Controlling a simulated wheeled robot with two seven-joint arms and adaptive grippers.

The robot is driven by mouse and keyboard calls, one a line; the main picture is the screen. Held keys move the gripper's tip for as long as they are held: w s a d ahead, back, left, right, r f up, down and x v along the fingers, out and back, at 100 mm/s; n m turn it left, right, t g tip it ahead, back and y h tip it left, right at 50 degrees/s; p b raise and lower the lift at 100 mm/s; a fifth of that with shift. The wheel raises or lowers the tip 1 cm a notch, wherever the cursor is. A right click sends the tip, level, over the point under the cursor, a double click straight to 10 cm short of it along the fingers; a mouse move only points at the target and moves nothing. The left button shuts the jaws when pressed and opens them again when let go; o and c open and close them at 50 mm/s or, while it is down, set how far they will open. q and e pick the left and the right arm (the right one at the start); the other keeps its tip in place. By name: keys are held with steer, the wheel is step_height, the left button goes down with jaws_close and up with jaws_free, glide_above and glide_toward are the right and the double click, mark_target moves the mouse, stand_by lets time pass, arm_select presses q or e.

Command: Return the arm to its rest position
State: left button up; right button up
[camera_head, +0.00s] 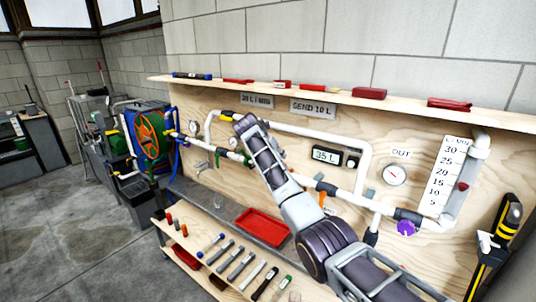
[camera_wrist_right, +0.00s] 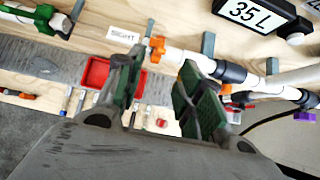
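My right arm reaches in from the lower right across the plywood panel in the head view. Its gripper (camera_head: 252,130) is at the upper left end of the arm, in front of the upper pipes. In the right wrist view the two green-padded fingers of my right gripper (camera_wrist_right: 160,88) stand apart with nothing held between them. A white pipe with an orange valve handle (camera_wrist_right: 157,48) shows behind the gap. It cannot be told how far the fingers are from the pipe. My left gripper is in neither view.
A panel display (camera_head: 327,155) reads 35 L, beside a dial gauge (camera_head: 394,175). A purple knob (camera_head: 406,228) sits at lower right. A red tray (camera_head: 262,227) and several tools lie on the bench below. A shelf (camera_head: 330,96) with red items runs above. Open floor lies left.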

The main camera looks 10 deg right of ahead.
steer(key=s+f+m+y, duration=0.15)
steer(key=s+f, duration=0.25)
steer(key=f, duration=1.1)
steer(key=s+f+m+g+y, duration=0.1)
steer(key=s+f+m, duration=0.25)
steer(key=f, duration=1.15)
steer(key=s+f+m+y, duration=0.15)
steer(key=s+f, duration=0.25)
steer(key=f, duration=1.2)
steer(key=s+f+m+g+y, duration=0.15)
steer(key=s+f+m, duration=0.45)
steer(key=s+f, duration=1.45)
steer(key=s+d+f+m, duration=0.1)
steer(key=s+f+m, duration=0.2)
steer(key=s, duration=1.1)
steer(key=s+d+f+m+g+y, duration=0.1)
steer(key=s+f+m, duration=0.3)
steer(key=s+f, duration=0.4)
steer(key=s+d+f+m+g, duration=0.1)
steer(key=s+f+m, duration=0.3)
steer(key=s, duration=1.7)
steer(key=shift+s+d+f, duration=0.25)
steer(key=shift+s+f, duration=0.1)
steer(key=shift+f, duration=0.35)
steer(key=shift+w, duration=0.1)
